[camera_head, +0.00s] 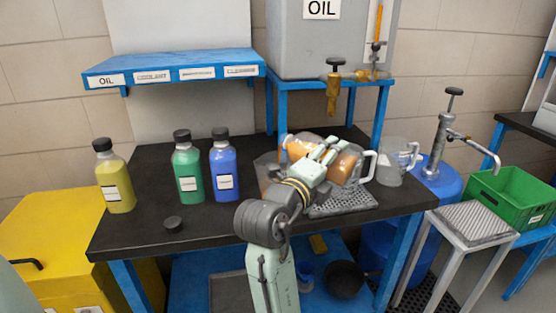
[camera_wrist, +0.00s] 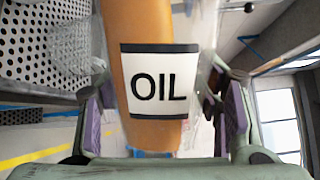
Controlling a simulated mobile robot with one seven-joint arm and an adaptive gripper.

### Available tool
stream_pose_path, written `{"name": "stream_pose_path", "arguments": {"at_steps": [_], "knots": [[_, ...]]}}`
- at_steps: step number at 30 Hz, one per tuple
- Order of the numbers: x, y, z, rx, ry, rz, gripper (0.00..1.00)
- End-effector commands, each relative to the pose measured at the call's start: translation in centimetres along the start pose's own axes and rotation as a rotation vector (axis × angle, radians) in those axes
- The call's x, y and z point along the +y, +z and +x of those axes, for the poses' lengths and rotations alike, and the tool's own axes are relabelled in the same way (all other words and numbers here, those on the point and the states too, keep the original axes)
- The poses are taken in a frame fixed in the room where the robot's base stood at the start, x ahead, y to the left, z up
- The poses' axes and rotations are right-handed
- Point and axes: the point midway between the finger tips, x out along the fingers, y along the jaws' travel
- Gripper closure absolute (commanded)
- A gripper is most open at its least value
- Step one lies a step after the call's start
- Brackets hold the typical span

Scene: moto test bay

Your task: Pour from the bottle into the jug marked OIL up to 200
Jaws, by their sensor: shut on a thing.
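My gripper (camera_head: 322,158) is shut on an orange-brown bottle (camera_head: 343,165), held tilted well over above the bench. In the wrist view the bottle (camera_wrist: 150,45) stands between the fingers, with a white label reading OIL facing the camera. A clear jug with a handle (camera_head: 371,166) is behind and around the held bottle, near the metal drip grate (camera_head: 343,208). My gripper and the bottle hide most of it; its marking and level cannot be read. A second clear jug (camera_head: 398,165) stands to its right. Whether liquid flows cannot be told.
Yellow (camera_head: 115,182), green (camera_head: 187,170) and blue (camera_head: 223,168) capped bottles stand on the left of the black bench. A loose black cap (camera_head: 173,223) lies in front. A brass tap (camera_head: 333,90) hangs above the bottle. A green crate (camera_head: 512,197) is at right.

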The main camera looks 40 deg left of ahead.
Motion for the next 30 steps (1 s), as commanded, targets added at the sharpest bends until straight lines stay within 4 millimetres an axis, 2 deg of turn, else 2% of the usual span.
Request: {"name": "stream_pose_path", "arguments": {"at_steps": [30], "knots": [[-0.19,0.03,-0.02,0.000,-0.003,-0.030,0.89]]}}
